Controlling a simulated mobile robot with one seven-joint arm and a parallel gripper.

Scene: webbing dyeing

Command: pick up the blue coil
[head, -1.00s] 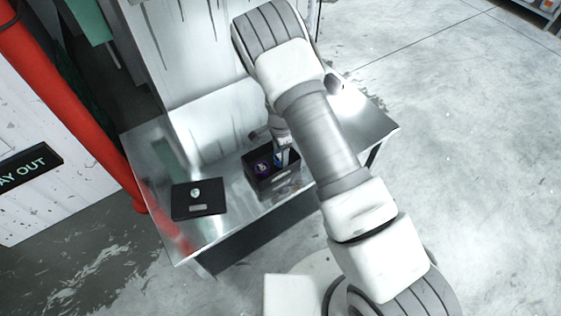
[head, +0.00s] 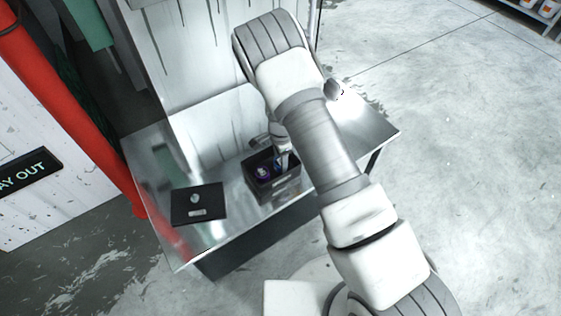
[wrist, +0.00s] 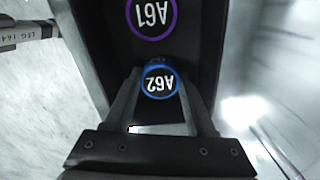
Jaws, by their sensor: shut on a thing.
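The blue coil (wrist: 160,82) shows in the wrist view as a round blue ring with a black face labelled A62. My gripper (wrist: 160,92) is shut on it, with one finger on each side. A purple coil (wrist: 150,16) labelled A61 is just beyond it in the same black bin (wrist: 84,48). In the head view my gripper (head: 283,160) reaches into the bin (head: 277,190) from above, and the purple coil (head: 263,173) sits to its left. The fingers partly hide the blue coil there.
The bin stands on a shiny metal table (head: 228,217). A flat black plate (head: 198,207) with a small round piece on it lies left of the bin. A white streaked panel (head: 205,110) rises behind. The table's right end looks clear.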

